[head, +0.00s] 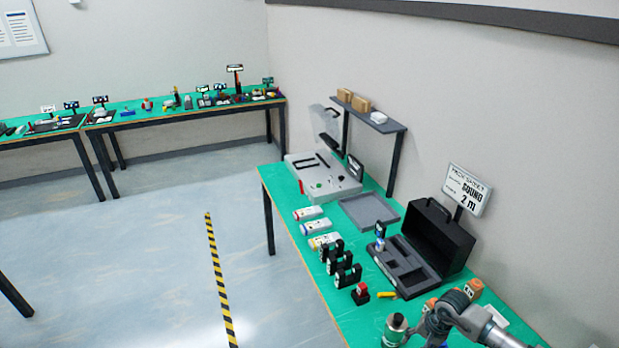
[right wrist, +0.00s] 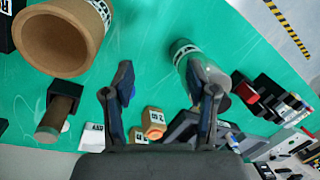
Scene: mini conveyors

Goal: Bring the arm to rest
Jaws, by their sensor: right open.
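My right arm (head: 470,317) comes in at the bottom right of the head view, over the near end of the green-topped table (head: 345,315). My right gripper (right wrist: 162,88) shows in the right wrist view with its two dark fingers spread wide and nothing between them. A metal cylinder with a green part (right wrist: 198,68) lies in line with the finger on the picture's right; I cannot tell whether they touch. The same cylinder shows in the head view (head: 395,328), left of my arm. My left gripper is not in view.
An open black case (head: 437,236), a grey tray (head: 369,209), a red button box (head: 360,293) and orange blocks (head: 473,288) stand on the table. A large brown ring (right wrist: 58,38) shows in the wrist view. The floor left of the table is clear around a striped line.

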